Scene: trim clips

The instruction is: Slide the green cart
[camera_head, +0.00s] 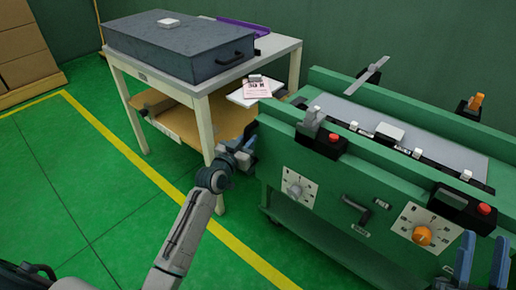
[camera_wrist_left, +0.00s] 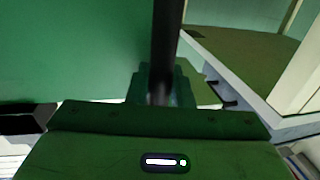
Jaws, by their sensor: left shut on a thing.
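The green cart (camera_head: 330,215) stands at the right in the head view, with dials, a dark front handle and red buttons on it. My left gripper (camera_head: 246,150) is at the cart's left end. In the left wrist view, its fingers (camera_wrist_left: 160,88) are shut around a dark upright bar (camera_wrist_left: 164,35) beside a green panel, apparently the cart's end handle. In the head view that bar is hidden or too small to tell. My right gripper (camera_head: 482,258) shows as two blue fingers, apart and empty, in front of the cart's right part.
A cream table (camera_head: 200,95) with a dark grey case (camera_head: 180,45) and a brown lower shelf stands close to the cart's left end. A pink card (camera_head: 257,90) lies on a white plate between them. Green floor (camera_head: 90,190) with yellow lines is free at left.

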